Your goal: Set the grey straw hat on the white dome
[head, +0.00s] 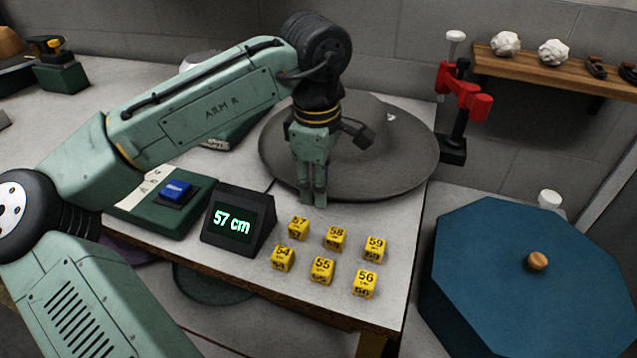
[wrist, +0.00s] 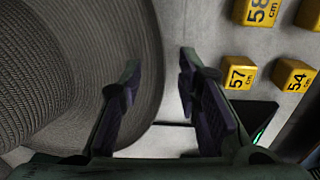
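The grey straw hat (head: 410,165) lies brim down at the back right of the white bench, behind my gripper. It also fills the left of the wrist view (wrist: 95,40). My gripper (head: 312,198) points down at the brim's near left edge. In the wrist view my gripper (wrist: 160,78) has its fingers apart, with the brim's edge passing between them in the picture. I cannot tell whether they touch it. A white rounded top (head: 197,60), perhaps the white dome, shows just above my arm, which hides most of it.
Yellow number cubes (head: 323,270) stand in front of my gripper, beside a display reading 57 cm (head: 238,222). A blue button box (head: 175,190) is left of it.

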